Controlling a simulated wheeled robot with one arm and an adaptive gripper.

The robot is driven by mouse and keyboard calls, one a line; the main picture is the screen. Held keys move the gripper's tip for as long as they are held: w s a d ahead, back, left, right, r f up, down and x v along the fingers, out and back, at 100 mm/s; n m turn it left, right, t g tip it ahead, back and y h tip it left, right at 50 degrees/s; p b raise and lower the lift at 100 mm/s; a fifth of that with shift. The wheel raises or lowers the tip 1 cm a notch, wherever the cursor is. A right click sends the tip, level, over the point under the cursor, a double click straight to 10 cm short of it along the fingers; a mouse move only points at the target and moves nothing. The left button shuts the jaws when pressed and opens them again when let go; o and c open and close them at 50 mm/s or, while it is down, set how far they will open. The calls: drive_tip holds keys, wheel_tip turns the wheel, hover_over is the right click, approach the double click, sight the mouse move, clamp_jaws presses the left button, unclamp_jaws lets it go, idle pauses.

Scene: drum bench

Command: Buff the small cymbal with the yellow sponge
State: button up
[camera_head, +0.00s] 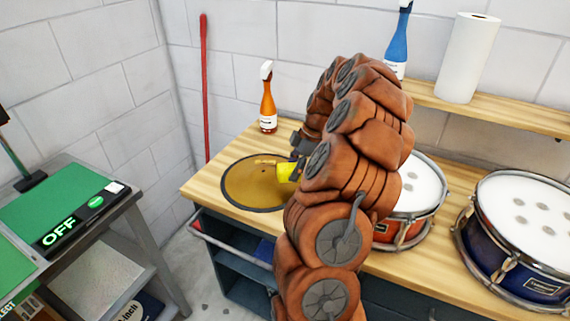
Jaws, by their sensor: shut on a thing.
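The small cymbal (243,188) lies flat on the wooden bench top, gold-brown with a dark rim. A lighter mark shows on its upper part. My gripper (296,163) is over the cymbal's right side, partly hidden behind my orange-brown arm. It is shut on the yellow sponge (285,171), which is low over the cymbal's right part. I cannot tell whether the sponge touches the cymbal. The cymbal's right edge is partly hidden by the sponge and my arm.
An orange spray bottle (268,105) stands behind the cymbal. A red-shelled drum (418,196) and a blue drum (524,227) stand to the right. A shelf (512,119) holds a blue bottle (397,42) and a paper roll (468,58). A green-topped table (60,205) is at left.

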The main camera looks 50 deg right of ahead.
drive_tip(key=shift+r+b, duration=0.3)
drive_tip(key=shift+r, duration=2.15)
drive_tip(key=shift+r, duration=0.1)
drive_tip(key=shift+r+b, duration=0.5)
drive_tip(key=shift+r, duration=2.8)
drive_tip(key=w+a+f+m+t+h, duration=0.1)
drive_tip(key=w+a+f+m, duration=0.15)
drive_tip(key=w+a, duration=0.55)
drive_tip(key=w+a+f+m, duration=0.2)
drive_tip(key=w+a+f, duration=0.3)
drive_tip(key=a, duration=0.6)
drive_tip(key=a+f+m+h, duration=0.1)
drive_tip(key=a+f+m, duration=0.2)
drive_tip(key=a, duration=0.5)
drive_tip(key=a+f+m+t+h+p, duration=0.1)
drive_tip(key=a+f+m, duration=0.2)
drive_tip(key=a+f, duration=0.3)
drive_tip(key=a, duration=0.3)
